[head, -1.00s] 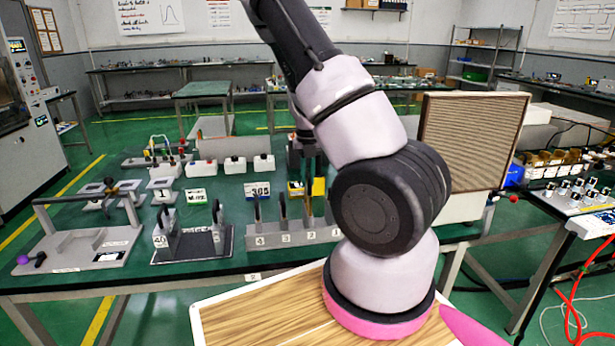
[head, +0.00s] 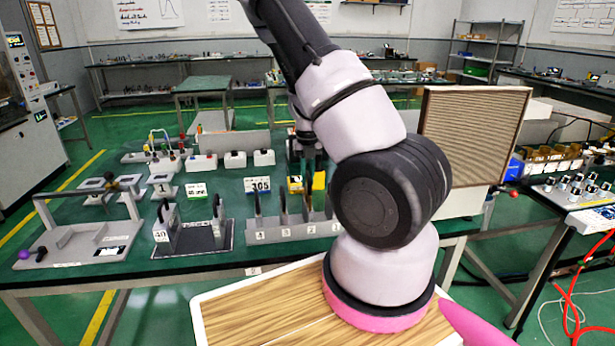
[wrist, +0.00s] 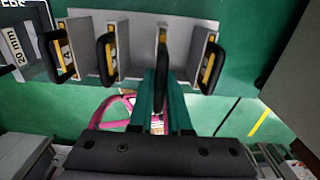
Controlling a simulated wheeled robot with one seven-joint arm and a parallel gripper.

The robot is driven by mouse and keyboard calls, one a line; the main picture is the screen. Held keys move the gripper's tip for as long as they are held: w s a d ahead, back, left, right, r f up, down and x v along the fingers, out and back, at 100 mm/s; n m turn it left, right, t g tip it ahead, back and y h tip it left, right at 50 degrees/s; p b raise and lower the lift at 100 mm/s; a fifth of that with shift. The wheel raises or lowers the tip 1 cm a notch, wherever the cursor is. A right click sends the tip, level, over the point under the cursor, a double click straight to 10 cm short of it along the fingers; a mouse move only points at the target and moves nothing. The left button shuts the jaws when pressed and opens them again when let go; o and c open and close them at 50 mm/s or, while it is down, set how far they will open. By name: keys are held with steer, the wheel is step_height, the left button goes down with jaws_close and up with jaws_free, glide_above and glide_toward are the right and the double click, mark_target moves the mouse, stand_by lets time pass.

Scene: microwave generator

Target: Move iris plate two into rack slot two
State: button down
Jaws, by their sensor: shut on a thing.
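The grey rack (head: 285,232) has numbered slots, 4 to 1 from left to right, on the near part of the green table. In the head view my gripper (head: 312,168) shows above the rack, partly behind my arm. Other dark-handled plates stand in the neighbouring slots (wrist: 109,55).
A stand (head: 195,238) with a dark base and upright parts is left of the rack. A grey frame with a purple knob (head: 24,254) lies farther left. A large ribbed panel (head: 470,135) rises at the right.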

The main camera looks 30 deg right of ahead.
steer(key=shift+f, duration=2.45)
steer(key=c, duration=0.8)
jaws_free()
step_height(320, 180, up, 11)
steer(key=s+a+r+n+t+y, duration=0.1)
steer(key=s+a+r+n+y, duration=0.15)
steer(key=a+r+n, duration=0.45)
steer(key=s+a+r+n+t+y, duration=0.1)
steer(key=s+a+r+n+t, duration=0.2)
steer(key=r+n, duration=0.7)
steer(key=s+a+r+n+t, duration=0.1)
steer(key=s+r+n, duration=0.3)
steer(key=n, duration=0.2)
steer(key=s+a+r+n+t+h, duration=0.1)
steer(key=s+r+n, duration=0.3)
steer(key=s+n, duration=0.1)
steer(key=s+a+r+n+t, duration=0.1)
steer(key=s+r+n, duration=0.4)
steer(key=n, duration=0.2)
steer(key=shift+s+a+h, duration=0.2)
steer(key=shift+s+h, duration=0.05)
